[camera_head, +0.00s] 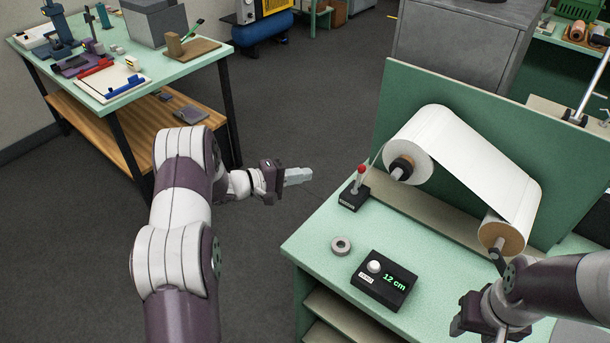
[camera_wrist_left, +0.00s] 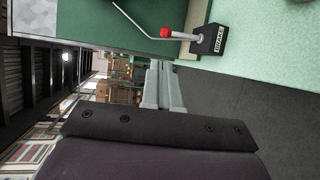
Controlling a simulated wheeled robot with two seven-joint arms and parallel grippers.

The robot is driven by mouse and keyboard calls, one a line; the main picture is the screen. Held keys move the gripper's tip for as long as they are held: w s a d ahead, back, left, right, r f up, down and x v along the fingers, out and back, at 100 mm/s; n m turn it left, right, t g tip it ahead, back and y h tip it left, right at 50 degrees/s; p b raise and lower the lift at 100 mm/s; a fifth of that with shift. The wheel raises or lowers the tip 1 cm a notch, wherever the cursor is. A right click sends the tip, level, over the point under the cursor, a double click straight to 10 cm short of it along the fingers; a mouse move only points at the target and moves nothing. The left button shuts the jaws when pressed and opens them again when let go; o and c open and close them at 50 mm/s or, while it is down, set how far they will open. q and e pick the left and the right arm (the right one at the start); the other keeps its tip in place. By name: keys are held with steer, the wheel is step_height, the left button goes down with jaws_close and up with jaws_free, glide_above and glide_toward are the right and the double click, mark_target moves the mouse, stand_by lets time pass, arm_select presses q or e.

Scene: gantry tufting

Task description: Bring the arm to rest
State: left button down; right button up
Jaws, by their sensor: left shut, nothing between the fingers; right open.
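My left gripper (camera_head: 298,176) is shut and empty. It is held out over the floor in the gap between the two green benches, left of the near bench (camera_head: 325,222) and apart from it. In the left wrist view its two fingers (camera_wrist_left: 163,88) lie together with nothing between them. My left arm reaches up from the bottom of the head view and bends right at the wrist. My right gripper (camera_head: 470,318) is at the lower right, by the front of the near bench. It is open, though its fingers are mostly hidden.
On the near bench are a red-knobbed brake lever (camera_head: 357,190), a grey ring (camera_head: 341,246), a black box reading 12 cm (camera_head: 384,282) and a white roll (camera_head: 440,140) running to a second roller. A tool-covered table (camera_head: 140,92) stands at the upper left. Dark floor lies between.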

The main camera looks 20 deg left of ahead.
arm_select(q)
steer(key=a+f+m+y, duration=0.3)
steer(key=a+f+y, duration=0.2)
steer(key=f+y, duration=0.1)
steer(key=s+a+f+m+g+y, duration=0.1)
steer(key=s+a+m+g+y, duration=0.35)
steer(key=s, duration=0.45)
steer(key=s+d+r+g, duration=0.1)
steer(key=s+d+r, duration=0.2)
steer(key=s, duration=0.3)
steer(key=s+d+r+m+g+y, duration=0.1)
steer(key=s+d+r+g, duration=0.1)
steer(key=s+d+r, duration=0.2)
steer(key=s+d+r+m+g, duration=0.1)
steer(key=s+d+r, duration=0.2)
steer(key=s+d, duration=0.4)
steer(key=s, duration=0.3)
steer(key=shift+r+g, duration=0.15)
steer(key=shift+g, duration=0.2)
steer(key=shift+s+d, duration=0.15)
